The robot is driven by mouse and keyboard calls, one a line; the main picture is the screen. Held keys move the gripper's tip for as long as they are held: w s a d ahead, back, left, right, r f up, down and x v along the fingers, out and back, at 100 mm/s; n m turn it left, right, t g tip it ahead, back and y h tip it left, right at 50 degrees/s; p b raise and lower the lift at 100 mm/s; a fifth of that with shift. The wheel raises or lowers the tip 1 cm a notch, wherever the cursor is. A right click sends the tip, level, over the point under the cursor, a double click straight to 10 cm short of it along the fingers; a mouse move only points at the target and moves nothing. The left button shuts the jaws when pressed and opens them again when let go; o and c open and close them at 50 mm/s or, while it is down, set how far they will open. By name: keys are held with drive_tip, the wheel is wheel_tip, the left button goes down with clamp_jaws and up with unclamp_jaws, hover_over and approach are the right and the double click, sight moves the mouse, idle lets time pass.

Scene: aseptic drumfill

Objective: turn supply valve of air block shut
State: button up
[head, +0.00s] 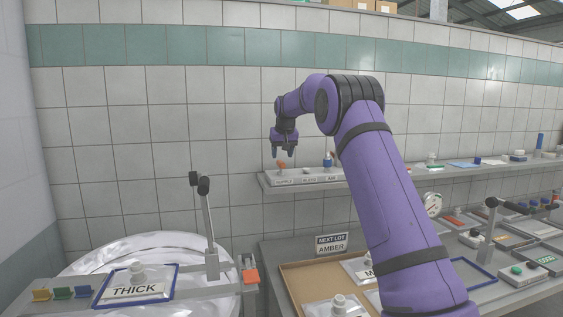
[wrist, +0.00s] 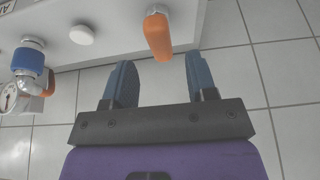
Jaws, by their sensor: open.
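In the wrist view the orange handle (wrist: 159,37) points toward my gripper, slightly tilted. My gripper (wrist: 157,68) is open, with its two blue-grey fingers apart and empty. The handle's tip lies just ahead of the gap between the fingertips, and no contact shows. In the head view my gripper (head: 284,152) hangs just above the handle.
Beside the handle are a white round knob (wrist: 82,34) and a blue-collared fitting (wrist: 29,60) with a small gauge (wrist: 9,97). A shelf with small items runs to the right.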

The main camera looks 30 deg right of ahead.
sight(281, 161)
drive_tip(key=shift+x, duration=1.9)
drive_tip(key=shift+c, duration=0.2)
drive_tip(key=c, duration=0.9)
